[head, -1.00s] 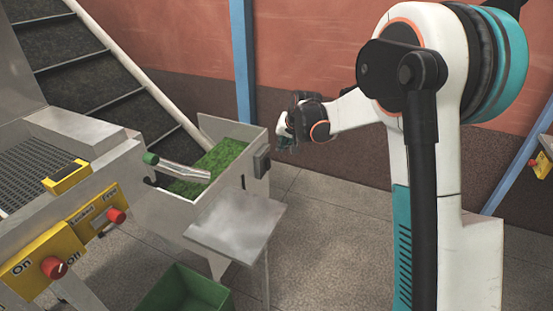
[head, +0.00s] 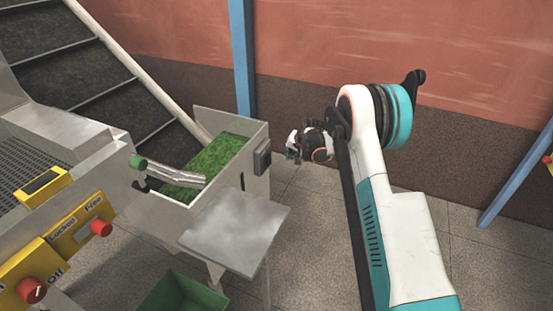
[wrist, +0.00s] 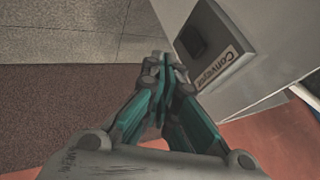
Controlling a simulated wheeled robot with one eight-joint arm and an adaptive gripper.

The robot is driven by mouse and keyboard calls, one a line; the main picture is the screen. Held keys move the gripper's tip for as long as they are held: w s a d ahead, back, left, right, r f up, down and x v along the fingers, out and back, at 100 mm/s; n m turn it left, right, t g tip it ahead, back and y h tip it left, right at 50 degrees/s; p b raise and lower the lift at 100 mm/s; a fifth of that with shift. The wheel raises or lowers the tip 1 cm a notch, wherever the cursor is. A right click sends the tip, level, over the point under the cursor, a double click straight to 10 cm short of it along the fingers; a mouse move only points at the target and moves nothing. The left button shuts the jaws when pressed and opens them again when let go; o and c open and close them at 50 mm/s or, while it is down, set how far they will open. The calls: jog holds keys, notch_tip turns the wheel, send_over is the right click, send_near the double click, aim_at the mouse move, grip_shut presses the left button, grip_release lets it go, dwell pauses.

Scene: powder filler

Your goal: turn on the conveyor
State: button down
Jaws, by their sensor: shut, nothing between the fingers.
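The conveyor switch (wrist: 208,46) is a grey box with a dark button or rocker and a label reading "Conveyor", in the wrist view. In the head view the same dark box (head: 262,158) is on the right outer side of the metal hopper. My gripper (wrist: 158,62) is shut and empty, its teal fingers together, and its tips appear just beside the box's left edge in the wrist view. In the head view my gripper (head: 291,147) is right of the box with a visible gap. I cannot tell whether the switch is on or off.
The hopper (head: 213,200) holds green material, with a metal plate (head: 236,228) in front. A green bin (head: 183,292) is below. Yellow panels with red knobs (head: 101,227) are at the left. A blue post (head: 243,60) and a red wall stand behind; floor is clear at right.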

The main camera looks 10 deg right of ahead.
aim_at(269, 161)
jog(key=w+a+f+b, duration=0.4)
jog(key=w+f+b, duration=0.1)
jog(key=w+f, duration=0.2)
jog(key=shift+w+a+f+b, duration=0.3)
jog(key=shift+w+a+f, duration=0.05)
jog(key=shift+f, duration=0.5)
